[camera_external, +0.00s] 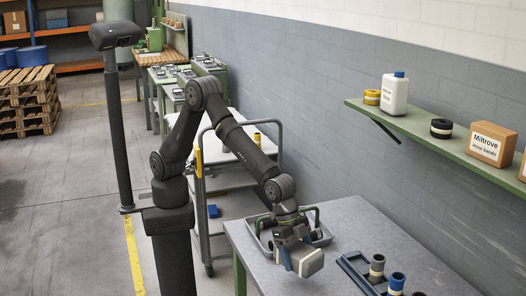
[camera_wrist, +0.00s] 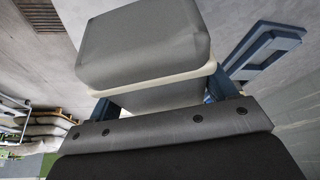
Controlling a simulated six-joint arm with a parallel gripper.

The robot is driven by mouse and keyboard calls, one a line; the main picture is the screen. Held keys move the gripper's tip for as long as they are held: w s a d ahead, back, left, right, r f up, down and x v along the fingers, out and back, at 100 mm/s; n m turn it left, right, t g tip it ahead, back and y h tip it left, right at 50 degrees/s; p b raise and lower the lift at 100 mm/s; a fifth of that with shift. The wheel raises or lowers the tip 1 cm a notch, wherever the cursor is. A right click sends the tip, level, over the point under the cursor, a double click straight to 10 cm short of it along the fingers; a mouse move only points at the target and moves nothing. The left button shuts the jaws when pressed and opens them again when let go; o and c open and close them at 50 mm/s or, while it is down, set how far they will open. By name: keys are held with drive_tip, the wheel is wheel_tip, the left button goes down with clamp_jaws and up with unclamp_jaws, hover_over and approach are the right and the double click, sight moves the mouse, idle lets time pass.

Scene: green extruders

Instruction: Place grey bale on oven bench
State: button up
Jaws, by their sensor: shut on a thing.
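The grey bale (camera_external: 309,263) is a soft-edged block with a cream band around it. My gripper (camera_external: 292,251) is shut on it above the grey-topped bench (camera_external: 350,215) at the front. In the wrist view the grey bale (camera_wrist: 145,40) fills the top middle, between the dark blue fingers of my gripper (camera_wrist: 165,98). The bale looks slightly tilted in the external view; I cannot tell its gap to the bench top. No label shows which bench is the oven bench. Green benches (camera_external: 172,92) with several small grey devices stand along the wall behind.
A grey tray (camera_external: 262,243) lies on the front bench, partly hidden by my gripper. A blue rack (camera_external: 352,266) with banded rolls (camera_external: 377,268) stands right of the bale. A wheeled cart (camera_external: 236,150) stands behind. A green wall shelf (camera_external: 420,125) holds a bottle and boxes.

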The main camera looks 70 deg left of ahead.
sight(297, 242)
drive_tip(key=shift+w+d+f, duration=0.1)
drive_tip(key=shift+w+f, duration=0.2)
drive_tip(key=shift+w, duration=0.25)
drive_tip(key=shift+w+d+f, duration=0.1)
drive_tip(key=shift+w+f, duration=0.15)
drive_tip(key=shift+w, duration=0.3)
drive_tip(key=shift+f, duration=2)
drive_tip(key=shift+f, duration=0.15)
drive_tip(key=o, duration=1.7)
drive_tip(key=shift+a, duration=0.1)
drive_tip(key=shift+c, duration=0.2)
drive_tip(key=v, duration=1.2)
